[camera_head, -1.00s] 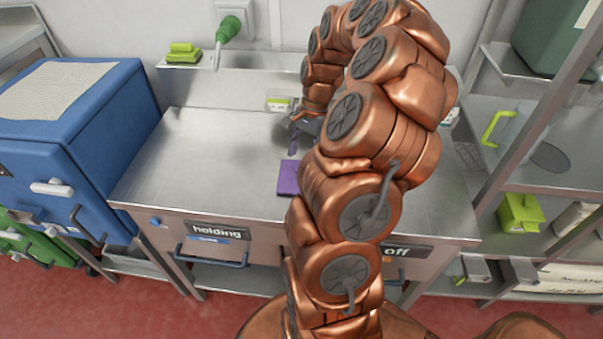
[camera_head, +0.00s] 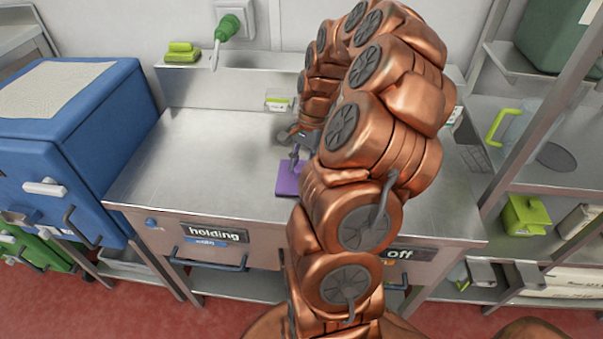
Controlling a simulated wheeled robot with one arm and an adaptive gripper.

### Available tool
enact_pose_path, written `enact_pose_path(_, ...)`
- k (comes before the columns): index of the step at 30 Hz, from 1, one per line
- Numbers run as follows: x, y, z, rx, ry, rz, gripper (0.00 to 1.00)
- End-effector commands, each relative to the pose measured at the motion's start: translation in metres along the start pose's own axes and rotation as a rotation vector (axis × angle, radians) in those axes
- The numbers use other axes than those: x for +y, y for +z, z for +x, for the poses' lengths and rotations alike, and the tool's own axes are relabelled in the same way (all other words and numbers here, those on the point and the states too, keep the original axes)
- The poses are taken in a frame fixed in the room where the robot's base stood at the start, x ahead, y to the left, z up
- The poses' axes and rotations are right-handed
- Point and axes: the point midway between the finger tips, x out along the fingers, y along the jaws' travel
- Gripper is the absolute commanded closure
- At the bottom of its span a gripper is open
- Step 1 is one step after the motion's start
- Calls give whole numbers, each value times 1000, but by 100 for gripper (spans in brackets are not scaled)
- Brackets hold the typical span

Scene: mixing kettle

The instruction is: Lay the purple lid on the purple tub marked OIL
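The purple lid (camera_head: 288,184) lies flat on the steel counter, partly hidden behind my copper arm. My gripper (camera_head: 295,160) is just above the lid's back part, fingers pointing down; it is partly hidden by my arm. I cannot tell whether its fingers are open or shut, or whether they touch the lid. I see no purple tub marked OIL in this view; my arm hides part of the counter.
The steel counter (camera_head: 200,150) is clear left of the lid. A blue chest (camera_head: 90,170) stands to the left. Yellow-green boxes (camera_head: 182,52) sit on the back ledge (camera_head: 240,80). A shelf rack with a clear jug (camera_head: 515,130) is at the right.

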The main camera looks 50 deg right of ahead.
Motion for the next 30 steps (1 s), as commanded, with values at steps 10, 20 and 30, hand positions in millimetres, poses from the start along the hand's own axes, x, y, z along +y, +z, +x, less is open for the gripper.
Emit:
enact_pose_path(10,0,0,0,0,0,0,100)
enact_pose_path(20,-1,4,-16,4,-4,0,100)
enact_pose_path(30,-1,13,-42,2,-3,-1,100)
